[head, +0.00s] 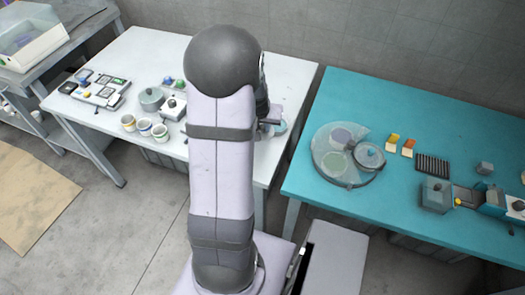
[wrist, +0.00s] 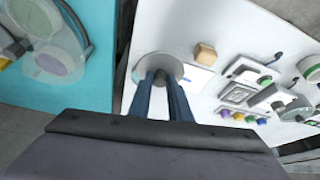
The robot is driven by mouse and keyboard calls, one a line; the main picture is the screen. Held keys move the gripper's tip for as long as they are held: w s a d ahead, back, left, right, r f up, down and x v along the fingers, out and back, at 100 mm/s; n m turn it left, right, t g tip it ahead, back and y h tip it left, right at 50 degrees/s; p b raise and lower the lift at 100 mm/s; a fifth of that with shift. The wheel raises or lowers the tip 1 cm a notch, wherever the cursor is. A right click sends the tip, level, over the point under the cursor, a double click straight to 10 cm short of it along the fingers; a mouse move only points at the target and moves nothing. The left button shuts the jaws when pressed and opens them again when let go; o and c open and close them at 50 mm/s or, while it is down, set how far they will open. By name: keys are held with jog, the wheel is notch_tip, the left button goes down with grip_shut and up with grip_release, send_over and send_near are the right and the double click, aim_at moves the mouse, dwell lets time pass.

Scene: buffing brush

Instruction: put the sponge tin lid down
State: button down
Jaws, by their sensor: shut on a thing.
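A round, pale grey lid (wrist: 178,67) with a darker knob shows in the wrist view at the tips of my gripper's two blue fingers. My gripper (wrist: 160,77) is shut on the knob of this lid, which I take to be the sponge tin lid. The lid is over the white table (wrist: 215,25), near its edge beside the turquoise table; I cannot tell whether it touches the surface. In the head view the lid (head: 280,127) shows only in part to the right of my arm, and my arm hides most of my gripper.
A tan block (wrist: 204,53) lies close to the lid. Several cups (head: 144,127) and a grey pot (head: 151,98) stand left of my arm. The turquoise table (head: 330,95) on the right, across a gap, holds a round clear-topped tray (head: 324,167).

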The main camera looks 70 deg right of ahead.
aim_at(262, 135)
jog(key=shift+f, duration=0.1)
jog(key=shift+f, duration=0.35)
notch_tip(262, 135, down, 5)
jog(key=shift+f+b, duration=0.1)
jog(key=shift+b, duration=0.55)
jog(key=shift+f+b, duration=1.45)
jog(key=shift+f, duration=0.5)
jog(key=shift+f, duration=0.15)
jog(key=c, duration=1.6)
grip_release()
jog(key=shift+c, duration=0.2)
